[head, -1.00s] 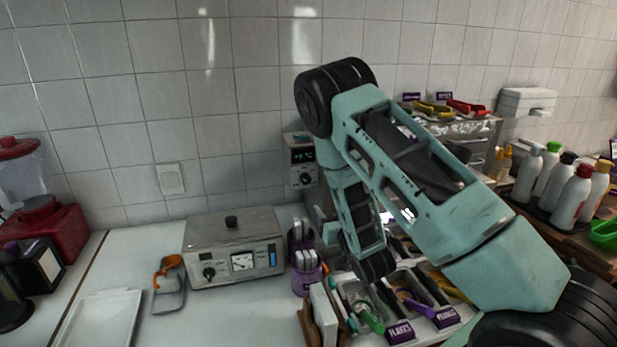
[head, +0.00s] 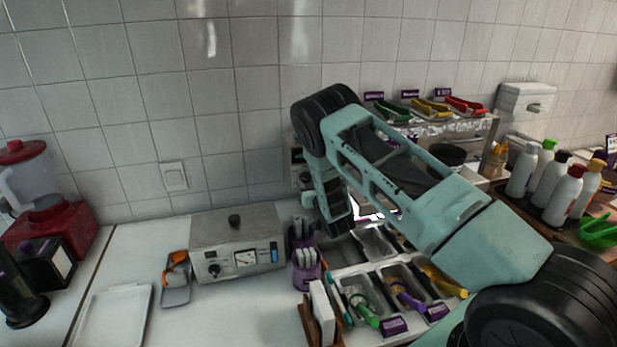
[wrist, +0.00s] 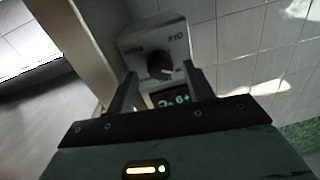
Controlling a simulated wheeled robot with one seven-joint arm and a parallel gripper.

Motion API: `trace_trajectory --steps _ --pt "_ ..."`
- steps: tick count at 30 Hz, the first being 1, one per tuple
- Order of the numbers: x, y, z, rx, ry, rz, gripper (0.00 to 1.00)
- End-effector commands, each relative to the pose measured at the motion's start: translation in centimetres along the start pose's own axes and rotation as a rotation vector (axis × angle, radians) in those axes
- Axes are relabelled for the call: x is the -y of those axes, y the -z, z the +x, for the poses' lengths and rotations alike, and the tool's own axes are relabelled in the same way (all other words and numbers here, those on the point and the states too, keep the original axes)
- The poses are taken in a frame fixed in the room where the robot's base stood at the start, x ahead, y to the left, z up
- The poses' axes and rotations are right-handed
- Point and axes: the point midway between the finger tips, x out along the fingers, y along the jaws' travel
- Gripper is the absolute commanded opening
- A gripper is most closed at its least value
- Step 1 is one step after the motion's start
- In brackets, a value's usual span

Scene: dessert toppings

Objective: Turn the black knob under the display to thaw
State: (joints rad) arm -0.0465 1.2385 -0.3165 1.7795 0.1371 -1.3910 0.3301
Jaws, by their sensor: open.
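The black knob (wrist: 160,66) is on a pale control box (wrist: 135,42) on the tiled wall. In the wrist view the box appears upside down, with the lit green display (wrist: 172,98) below the knob in the picture. Small labels flank the knob, too blurred to read surely. My gripper (wrist: 160,70) is open, one finger on each side of the knob; I cannot tell whether either touches it. In the head view my arm hides most of the box, and only a sliver of its display (head: 297,154) shows at the left.
A metal appliance (head: 240,262) with its own dark knob stands on the counter below and left. A purple cup of utensils (head: 306,273) and topping trays (head: 385,290) stand below my arm. A shelf with coloured tongs (head: 430,107) is to the right.

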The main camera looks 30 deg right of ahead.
Motion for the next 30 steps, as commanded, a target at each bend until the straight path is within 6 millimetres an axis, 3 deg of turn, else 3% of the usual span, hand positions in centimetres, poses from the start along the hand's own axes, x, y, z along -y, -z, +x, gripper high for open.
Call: trace_trajectory --steps 6,14,15,20,30 --pt "-0.02 0.04 1.35 0.000 0.000 0.000 0.52" --pt "-0.02 -0.02 1.46 0.000 0.000 0.000 0.52" --pt "-0.02 -0.02 1.46 0.000 0.000 0.000 0.49" --pt "-0.02 0.00 1.45 0.000 0.000 0.000 0.07" --pt "-0.12 -0.20 1.46 -0.003 -0.001 0.033 0.08"
